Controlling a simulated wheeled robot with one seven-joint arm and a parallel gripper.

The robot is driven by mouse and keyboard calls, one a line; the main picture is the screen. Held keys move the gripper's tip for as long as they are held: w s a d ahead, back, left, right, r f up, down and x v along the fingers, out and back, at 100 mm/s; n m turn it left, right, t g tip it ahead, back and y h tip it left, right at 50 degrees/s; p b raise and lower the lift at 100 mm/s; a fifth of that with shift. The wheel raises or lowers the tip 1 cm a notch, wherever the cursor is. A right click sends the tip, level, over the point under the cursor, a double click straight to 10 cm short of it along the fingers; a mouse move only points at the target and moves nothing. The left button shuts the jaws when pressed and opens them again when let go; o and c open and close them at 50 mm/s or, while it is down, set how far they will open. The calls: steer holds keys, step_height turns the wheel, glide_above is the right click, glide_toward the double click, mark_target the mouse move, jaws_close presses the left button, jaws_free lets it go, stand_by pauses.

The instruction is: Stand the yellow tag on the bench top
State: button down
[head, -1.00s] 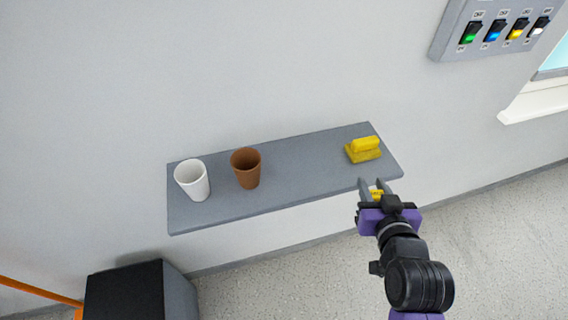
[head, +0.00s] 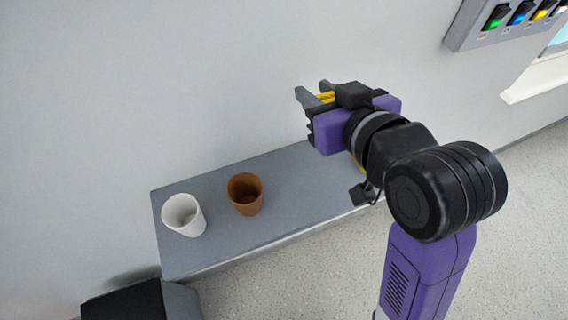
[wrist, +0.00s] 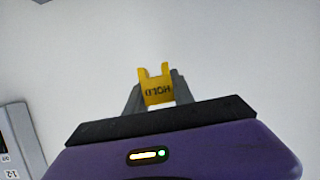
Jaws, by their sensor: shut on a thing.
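The yellow tag (wrist: 156,88) shows in the wrist view with a notched top edge and dark lettering like "HOLD", upside down in the picture. My gripper (wrist: 158,92) is shut on it, with a grey finger at each side. In the head view, my gripper (head: 311,91) is raised above the far side of the grey bench top (head: 290,215), with a bit of the yellow tag (head: 327,97) between its fingers. The tag is clear of the bench. My arm covers the bench's right part.
A white cup (head: 184,216) and a brown cup (head: 245,194) stand on the bench's left half. A yellow object (head: 357,166) is almost hidden behind my arm. A switch panel (head: 486,37) is on the wall at upper right. The front middle of the bench is clear.

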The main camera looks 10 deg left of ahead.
mark_target(307, 167)
step_height(307, 167, down, 20)
steer(key=shift+r, duration=0.2)
stand_by(0.4)
steer(key=shift+f, duration=0.2)
steer(key=c, duration=1.1)
jaws_free()
steer(key=shift+r, duration=0.2)
steer(key=b+v, duration=0.1)
steer(key=v, duration=1.1)
steer(key=shift+b, duration=0.35)
